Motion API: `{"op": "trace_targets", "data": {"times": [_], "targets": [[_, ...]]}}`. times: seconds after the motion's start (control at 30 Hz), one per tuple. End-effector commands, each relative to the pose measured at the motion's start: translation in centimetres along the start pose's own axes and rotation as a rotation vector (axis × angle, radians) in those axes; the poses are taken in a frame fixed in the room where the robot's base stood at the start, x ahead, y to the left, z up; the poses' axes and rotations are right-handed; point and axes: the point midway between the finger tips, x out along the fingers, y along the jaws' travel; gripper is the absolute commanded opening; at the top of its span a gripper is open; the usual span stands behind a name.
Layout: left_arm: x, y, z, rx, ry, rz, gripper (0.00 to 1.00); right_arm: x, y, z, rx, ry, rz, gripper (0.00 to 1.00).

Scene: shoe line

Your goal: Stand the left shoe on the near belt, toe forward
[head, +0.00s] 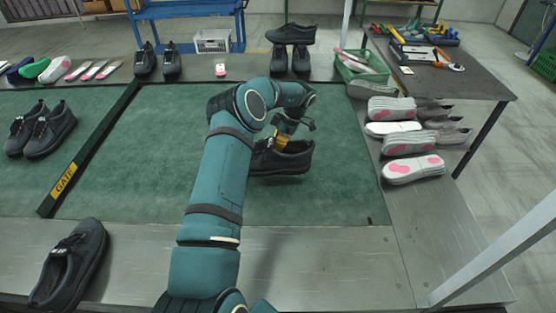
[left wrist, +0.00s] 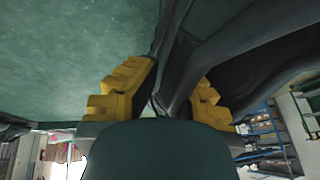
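A dark shoe (head: 288,163) is at the middle of the green belt (head: 160,150), sole down and lying roughly crosswise in the head view. Its left end is partly hidden behind my left arm. My left gripper (head: 281,141) is above it with yellow fingers at its collar. In the left wrist view, the fingers (left wrist: 165,95) stand on both sides of the dark upper of the shoe (left wrist: 185,65), closed on it. A dark shadow shows under the shoe; I cannot tell whether the sole touches the belt. My right gripper is not in view.
A gate bar (head: 85,155) crosses the belt at left, with a shoe pair (head: 40,133) beyond it. A single dark shoe (head: 70,265) lies on the near metal ledge. Soles (head: 412,169) are stacked at right, by a green basket (head: 360,68). The belt right of the shoe is clear.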

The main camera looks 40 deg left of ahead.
Motion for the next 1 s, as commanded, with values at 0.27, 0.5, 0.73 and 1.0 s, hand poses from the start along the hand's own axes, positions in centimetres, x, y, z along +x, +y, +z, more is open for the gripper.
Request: {"op": "trace_targets", "data": {"times": [0.27,0.5,0.73,1.0], "targets": [[2.7,0.5,1.2,0.002,0.001,0.001,0.0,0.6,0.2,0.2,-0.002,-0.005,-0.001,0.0],[5.0,0.9,2.2,0.001,0.0,0.003,0.0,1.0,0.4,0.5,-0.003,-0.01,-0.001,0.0],[5.0,0.9,2.1,0.002,0.0,0.004,0.0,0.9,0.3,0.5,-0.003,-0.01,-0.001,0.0],[5.2,0.9,2.2,0.002,0.0,0.003,0.34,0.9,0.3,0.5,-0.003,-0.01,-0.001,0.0]]}}
